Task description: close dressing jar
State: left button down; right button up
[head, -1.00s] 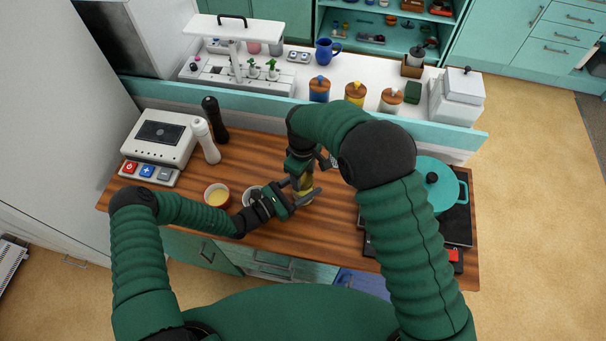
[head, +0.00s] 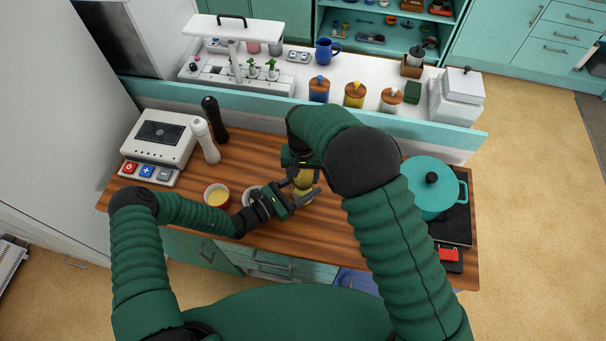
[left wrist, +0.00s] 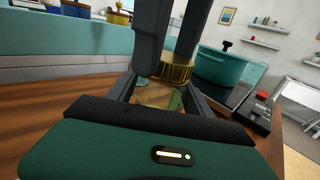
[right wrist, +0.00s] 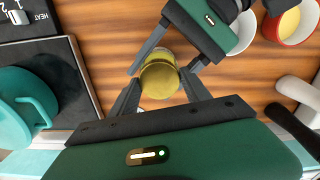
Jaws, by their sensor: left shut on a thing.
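The dressing jar (left wrist: 158,95) is a small clear jar on the wooden counter, with yellowish contents. My left gripper (head: 303,195) is shut on its body from the side. The round gold lid (right wrist: 160,79) is just above the jar; it also shows in the left wrist view (left wrist: 174,70). Whether it touches the jar's rim I cannot tell. My right gripper (right wrist: 159,78) comes from above with its fingers on either side of the lid. Whether they press on it is unclear. In the head view my right arm partly hides the jar.
A bowl with yellow contents (head: 217,196) and a white bowl (head: 251,194) are left of the jar. Two mills, white (head: 206,143) and black (head: 214,120), stand behind. A teal pot (head: 428,190) is on the right. The front counter between is clear.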

jog(key=o, duration=0.4)
jog(key=shift+c, duration=0.2)
jog(key=shift+r, duration=2.3)
jog(key=shift+c, duration=0.4)
jog(key=n, duration=0.1)
jog(key=r+n, duration=0.1)
jog(key=n, duration=0.3)
jog(key=shift+r, duration=0.25)
notch_tip(320, 180, up, 2)
jog(key=n, duration=0.6)
jog(key=shift+n, duration=0.3)
